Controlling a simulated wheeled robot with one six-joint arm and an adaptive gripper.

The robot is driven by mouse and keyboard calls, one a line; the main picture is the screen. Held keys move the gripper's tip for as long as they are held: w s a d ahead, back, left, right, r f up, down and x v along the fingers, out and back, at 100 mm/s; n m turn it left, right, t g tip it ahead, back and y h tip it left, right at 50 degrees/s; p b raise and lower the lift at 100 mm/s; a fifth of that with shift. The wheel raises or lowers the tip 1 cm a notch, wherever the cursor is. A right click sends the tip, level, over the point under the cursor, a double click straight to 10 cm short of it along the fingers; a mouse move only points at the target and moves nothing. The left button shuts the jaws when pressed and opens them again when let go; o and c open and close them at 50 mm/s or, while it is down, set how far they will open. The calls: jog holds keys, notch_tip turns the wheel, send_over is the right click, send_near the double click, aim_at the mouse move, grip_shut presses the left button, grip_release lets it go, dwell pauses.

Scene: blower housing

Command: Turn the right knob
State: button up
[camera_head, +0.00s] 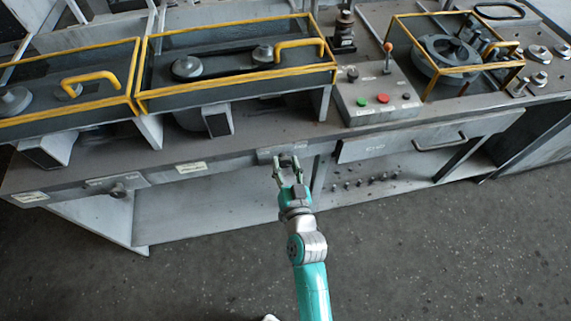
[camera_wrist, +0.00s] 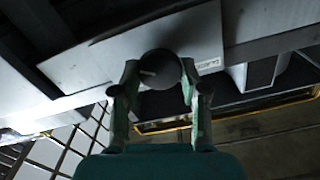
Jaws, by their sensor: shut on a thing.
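The right knob (camera_wrist: 160,70) is a dark round knob with a small light mark, on a pale panel on the bench's front edge. In the wrist view it sits between the two fingers of my gripper (camera_wrist: 157,88), which is shut on it. In the head view my gripper (camera_head: 287,170) reaches up to the bench front, and the knob (camera_head: 286,160) is partly hidden between the fingers. The left knob (camera_head: 118,190) is on a similar plate farther left along the same front edge, apart from my gripper.
Yellow-framed guarded units (camera_head: 235,65) stand on the bench at the left. A control box (camera_head: 375,97) with a red button, a green button and a lever stands right of them. A drawer (camera_head: 425,138) with a handle is right of my gripper. The floor in front is clear.

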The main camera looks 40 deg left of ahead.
jog(key=shift+m, duration=1.3)
jog(key=o, duration=1.1)
jog(key=shift+o, duration=0.2)
jog(key=shift+d, duration=0.1)
jog(key=v, duration=1.2)
jog(key=shift+f, duration=0.1)
